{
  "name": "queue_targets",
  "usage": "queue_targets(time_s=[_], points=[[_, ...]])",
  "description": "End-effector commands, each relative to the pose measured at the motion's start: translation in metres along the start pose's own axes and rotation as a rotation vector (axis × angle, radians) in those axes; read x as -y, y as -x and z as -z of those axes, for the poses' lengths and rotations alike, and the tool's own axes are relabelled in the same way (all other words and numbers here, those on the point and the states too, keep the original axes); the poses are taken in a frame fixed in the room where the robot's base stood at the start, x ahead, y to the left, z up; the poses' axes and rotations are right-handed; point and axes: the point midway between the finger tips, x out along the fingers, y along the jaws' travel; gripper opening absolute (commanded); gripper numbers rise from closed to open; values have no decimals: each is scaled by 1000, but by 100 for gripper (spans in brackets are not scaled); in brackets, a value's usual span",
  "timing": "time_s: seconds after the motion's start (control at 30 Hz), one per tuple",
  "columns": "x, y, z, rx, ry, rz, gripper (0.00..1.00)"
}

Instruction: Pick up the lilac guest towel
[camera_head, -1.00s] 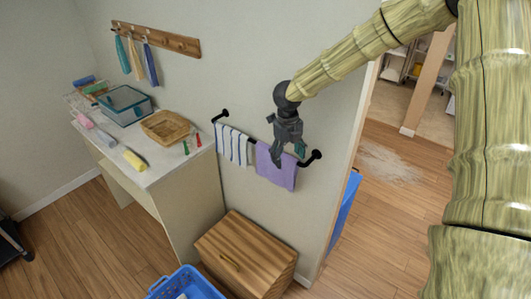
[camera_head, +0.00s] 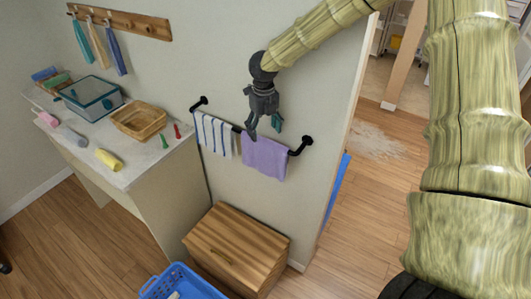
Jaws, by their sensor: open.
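The lilac guest towel (camera_head: 264,157) hangs folded over the right part of a black wall rail (camera_head: 299,147). A white towel with blue stripes (camera_head: 213,135) hangs on the same rail to its left. My gripper (camera_head: 263,129) points down with its fingers open, in front of the wall at the towel's top edge. One dark finger and one teal-tipped finger show apart. It holds nothing, and I cannot tell whether the fingers touch the towel.
A counter at left holds a wicker basket (camera_head: 139,120), a glass box (camera_head: 90,98) and rolled towels. Towels hang from a peg rail (camera_head: 119,21) above. A wooden chest (camera_head: 237,248) and a blue crate (camera_head: 182,283) stand below. A doorway opens at right.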

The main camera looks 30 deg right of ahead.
Motion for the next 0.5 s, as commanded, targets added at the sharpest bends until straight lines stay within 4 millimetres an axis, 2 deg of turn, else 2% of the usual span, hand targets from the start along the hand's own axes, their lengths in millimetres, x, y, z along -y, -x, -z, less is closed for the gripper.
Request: queue_targets(time_s=[0.03,0.5], points=[[1,-12,0,0,0,0,71],[4,-60,2,-1,-4,-1,71]])
